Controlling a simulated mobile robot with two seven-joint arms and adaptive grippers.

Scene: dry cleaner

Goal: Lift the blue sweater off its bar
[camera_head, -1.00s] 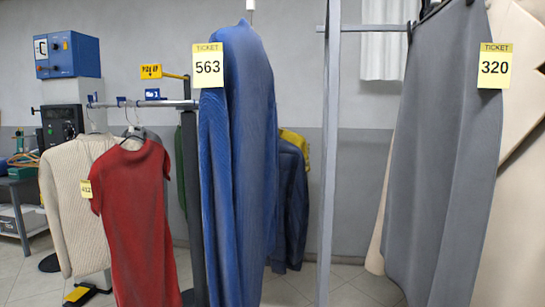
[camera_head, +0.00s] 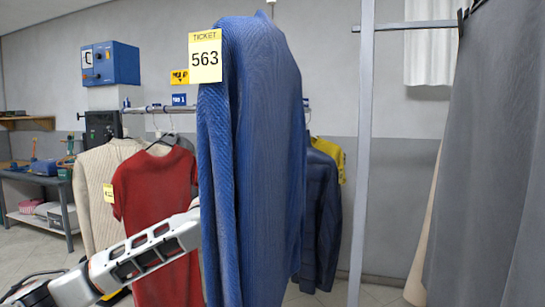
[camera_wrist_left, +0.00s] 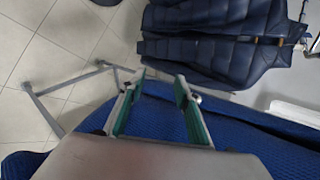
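The blue sweater (camera_head: 250,160) hangs upright in the middle of the head view, with a yellow ticket (camera_head: 205,56) marked 563 at its upper left. The bar under it is hidden. My left arm comes in from the left and passes behind the sweater, which hides its gripper there. My right gripper is not in view.
A red dress (camera_head: 158,195) and a cream sweater (camera_head: 97,190) hang at left behind my arm. A dark blue jacket (camera_head: 320,215) hangs behind the sweater and shows in the wrist view (camera_wrist_left: 215,40). A grey post (camera_head: 363,150) and grey garment (camera_head: 490,160) stand at right.

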